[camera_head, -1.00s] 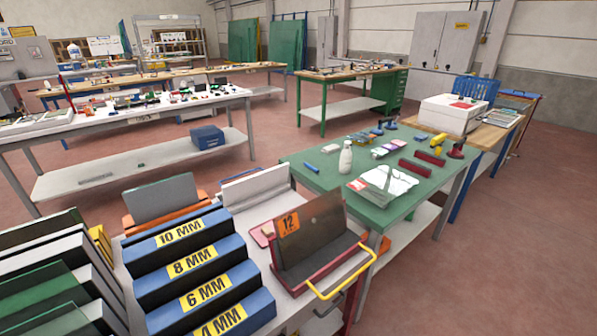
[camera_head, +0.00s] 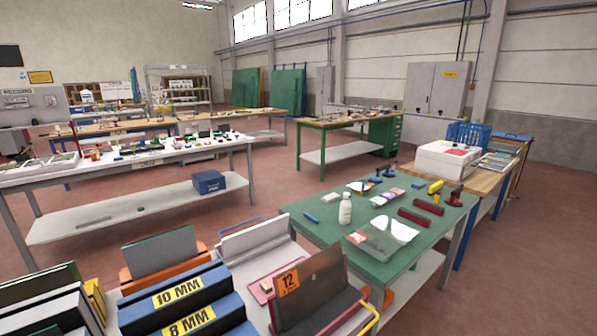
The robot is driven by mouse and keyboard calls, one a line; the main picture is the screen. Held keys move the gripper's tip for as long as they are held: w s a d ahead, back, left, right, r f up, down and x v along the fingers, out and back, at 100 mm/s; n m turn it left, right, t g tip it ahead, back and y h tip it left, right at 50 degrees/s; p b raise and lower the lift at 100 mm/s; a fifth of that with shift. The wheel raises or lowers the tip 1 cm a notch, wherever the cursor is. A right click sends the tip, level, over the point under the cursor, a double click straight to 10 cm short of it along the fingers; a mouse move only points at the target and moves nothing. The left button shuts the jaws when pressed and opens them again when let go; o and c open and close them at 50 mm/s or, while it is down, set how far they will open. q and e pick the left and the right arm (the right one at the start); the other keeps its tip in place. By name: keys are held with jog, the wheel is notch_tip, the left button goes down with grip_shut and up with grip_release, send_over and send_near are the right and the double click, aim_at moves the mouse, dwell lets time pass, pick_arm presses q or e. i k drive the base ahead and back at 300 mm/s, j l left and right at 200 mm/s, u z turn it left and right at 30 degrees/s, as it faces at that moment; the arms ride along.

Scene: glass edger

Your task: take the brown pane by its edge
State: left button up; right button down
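The brown pane (camera_head: 318,286) is a dark, see-through sheet with an orange label reading 12. It stands upright, leaning slightly, in a dark red holder (camera_head: 347,325) at the bottom centre of the head view. Its upper edge is free and bare. The lower part of the holder is cut off by the frame's bottom edge. Neither of my grippers shows in the view.
Blue step blocks (camera_head: 176,290) marked 10 MM and 8 MM stand left of the pane. A grey pane in an orange holder (camera_head: 126,277) is behind them. A green table (camera_head: 330,238) with a white bottle (camera_head: 345,209) and tools stands behind right. Open floor lies at right.

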aim_at(303, 289)
jog(key=i+l+u, duration=0.1)
jog(key=l+u, duration=0.7)
jog(key=u, duration=0.2)
